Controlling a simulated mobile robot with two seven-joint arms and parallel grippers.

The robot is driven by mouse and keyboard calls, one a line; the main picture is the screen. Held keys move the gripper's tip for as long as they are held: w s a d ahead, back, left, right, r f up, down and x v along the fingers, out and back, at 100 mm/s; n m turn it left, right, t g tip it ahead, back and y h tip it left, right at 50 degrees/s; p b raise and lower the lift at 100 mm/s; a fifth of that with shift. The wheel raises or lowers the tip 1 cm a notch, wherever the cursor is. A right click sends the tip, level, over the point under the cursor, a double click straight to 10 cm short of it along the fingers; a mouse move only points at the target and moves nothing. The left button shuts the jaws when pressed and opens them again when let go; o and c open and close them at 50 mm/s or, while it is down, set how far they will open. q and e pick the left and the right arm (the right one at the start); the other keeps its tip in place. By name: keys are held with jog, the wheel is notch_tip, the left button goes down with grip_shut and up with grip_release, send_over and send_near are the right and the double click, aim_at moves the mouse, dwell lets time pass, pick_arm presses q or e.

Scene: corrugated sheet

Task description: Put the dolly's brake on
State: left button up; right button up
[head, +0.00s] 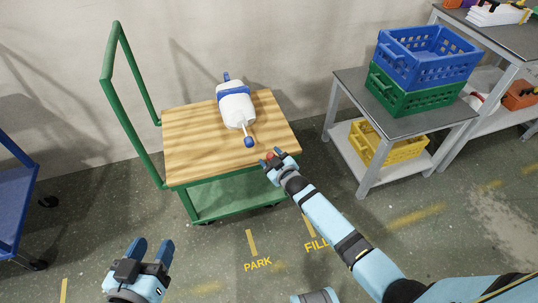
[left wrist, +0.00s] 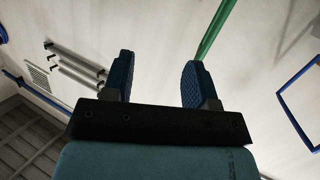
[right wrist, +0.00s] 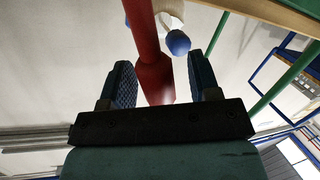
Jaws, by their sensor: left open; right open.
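The dolly (head: 230,155) has a pale wooden top, a green frame and a tall green push handle (head: 110,90) at its left. A red lever (right wrist: 148,40) shows in the right wrist view, running down between my right gripper's fingers; I take it for the brake. In the head view only a small red spot of it (head: 269,155) shows at the top's front right corner. My right gripper (head: 272,158) is open with its fingers either side of the lever; contact cannot be told. My left gripper (head: 152,247) is open and empty, low at front left, away from the dolly.
A white object with a blue band (head: 234,107) lies on the dolly's top. A grey side table (head: 352,88) to the right holds blue (head: 428,55), green and yellow crates. A blue cart (head: 15,195) stands far left. Floor markings read PARK (head: 257,264) and FILL.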

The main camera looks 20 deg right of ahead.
pick_arm(q)
jog(key=shift+s+a+f+g+y+p, duration=0.25)
jog(key=shift+s+a+f+g+p, duration=0.2)
jog(key=shift+f, duration=0.35)
jog(key=shift+s+a+f+g+y+p, duration=0.35)
jog(key=shift+f+p, duration=0.2)
jog(key=shift+f, duration=0.25)
jog(key=shift+s+a+f+g+y+p, duration=0.25)
jog(key=shift+a+f+g+p, duration=0.2)
jog(key=shift+f, duration=0.35)
pick_arm(e)
jog(key=v, duration=1.2)
jog(key=shift+s+r, duration=0.1)
pick_arm(q)
jog(key=shift+r, duration=0.1)
pick_arm(e)
jog(key=shift+r, duration=0.1)
